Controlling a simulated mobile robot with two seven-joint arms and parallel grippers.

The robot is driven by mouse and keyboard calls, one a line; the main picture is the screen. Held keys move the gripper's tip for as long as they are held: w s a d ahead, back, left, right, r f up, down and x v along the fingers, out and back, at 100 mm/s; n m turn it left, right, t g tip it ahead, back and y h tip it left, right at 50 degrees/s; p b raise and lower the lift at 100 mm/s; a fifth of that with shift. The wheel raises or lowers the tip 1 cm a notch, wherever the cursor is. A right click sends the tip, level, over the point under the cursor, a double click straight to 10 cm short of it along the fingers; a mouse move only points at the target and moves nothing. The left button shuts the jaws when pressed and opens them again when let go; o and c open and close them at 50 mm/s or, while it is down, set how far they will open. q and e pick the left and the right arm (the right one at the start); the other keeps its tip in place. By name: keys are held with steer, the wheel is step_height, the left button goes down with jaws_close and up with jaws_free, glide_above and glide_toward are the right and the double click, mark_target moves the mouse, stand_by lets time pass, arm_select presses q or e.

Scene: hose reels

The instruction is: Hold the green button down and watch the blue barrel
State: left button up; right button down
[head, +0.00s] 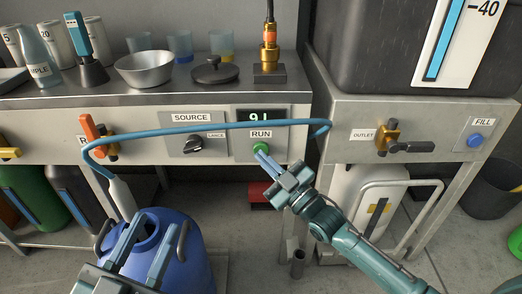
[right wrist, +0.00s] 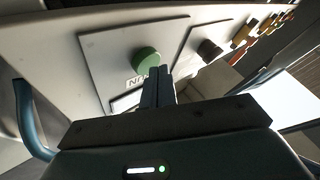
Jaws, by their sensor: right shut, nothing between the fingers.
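The green button (head: 261,153) sits on the front panel beside the RUN label, under a lit display (head: 262,115). My right gripper (head: 261,149) is shut and empty, its fingertips right at the button. In the right wrist view the fingertips (right wrist: 160,73) lie beside the lower right edge of the button (right wrist: 147,59); I cannot tell whether they press it. The blue barrel (head: 195,262) stands on the floor at the lower left, its opening at the top. My left gripper (head: 144,235) is open, its fingers spread in front of the barrel and partly hiding it.
A blue hose (head: 190,130) arches across the panel and down to a white-ended lance (head: 123,197) at the barrel's mouth. A SOURCE knob (head: 194,146) is left of the button. An outlet valve (head: 388,138) and blue FILL button (head: 474,140) are at the right.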

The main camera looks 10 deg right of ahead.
steer(key=shift+w+d, duration=0.1)
steer(key=shift+w, duration=0.3)
stand_by(0.6)
stand_by(0.9)
stand_by(2.9)
stand_by(0.4)
steer(key=shift+s+a+p, duration=0.2)
steer(key=shift+s+p, duration=0.45)
steer(key=shift+s, duration=0.25)
